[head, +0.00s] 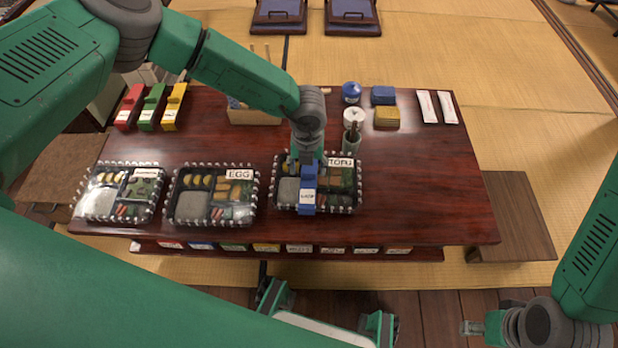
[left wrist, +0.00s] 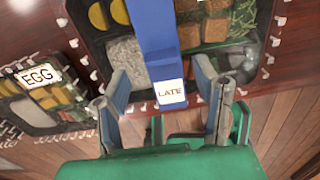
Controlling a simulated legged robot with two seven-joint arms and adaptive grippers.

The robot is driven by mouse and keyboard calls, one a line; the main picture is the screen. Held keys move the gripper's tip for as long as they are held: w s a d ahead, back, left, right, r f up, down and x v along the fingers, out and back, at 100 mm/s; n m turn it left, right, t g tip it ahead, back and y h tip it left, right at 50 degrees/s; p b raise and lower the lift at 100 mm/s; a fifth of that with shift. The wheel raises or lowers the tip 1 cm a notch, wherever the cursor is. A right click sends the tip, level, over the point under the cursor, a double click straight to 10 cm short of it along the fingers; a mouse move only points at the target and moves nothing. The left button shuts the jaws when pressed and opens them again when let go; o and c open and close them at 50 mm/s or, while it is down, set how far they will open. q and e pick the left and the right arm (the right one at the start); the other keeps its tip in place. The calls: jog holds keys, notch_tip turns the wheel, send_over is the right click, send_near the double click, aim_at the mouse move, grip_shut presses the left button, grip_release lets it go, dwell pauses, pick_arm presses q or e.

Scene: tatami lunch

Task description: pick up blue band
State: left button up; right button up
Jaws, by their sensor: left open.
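The blue band (head: 308,195) with a white "LATE" label lies over the tofu lunch box (head: 345,205), the rightmost of the three boxes. In the left wrist view the band (left wrist: 158,50) runs between my two spread fingers, with the label close to the palm. My left gripper (head: 308,158) is over the tofu box, pointing down at the band, open and with gaps on both sides of it. The wrist partly hides the fingers in the head view. My right gripper (head: 474,328) is low at the right, off the table; its fingers are too unclear to read.
The egg box (head: 188,205) and another box (head: 100,205) stand left. Red (head: 128,110), green (head: 151,108) and yellow (head: 174,108) bands stand at the back left. A cup (head: 351,143) stands behind the tofu box.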

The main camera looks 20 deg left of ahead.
aim_at(309, 174)
pick_arm(q)
notch_tip(309, 174, down, 4)
jog(key=shift+d+f+b, duration=0.1)
jog(key=shift+b, duration=0.8)
jog(key=shift+w, duration=0.1)
jog(key=c, duration=1)
jog(key=shift+c, duration=0.2)
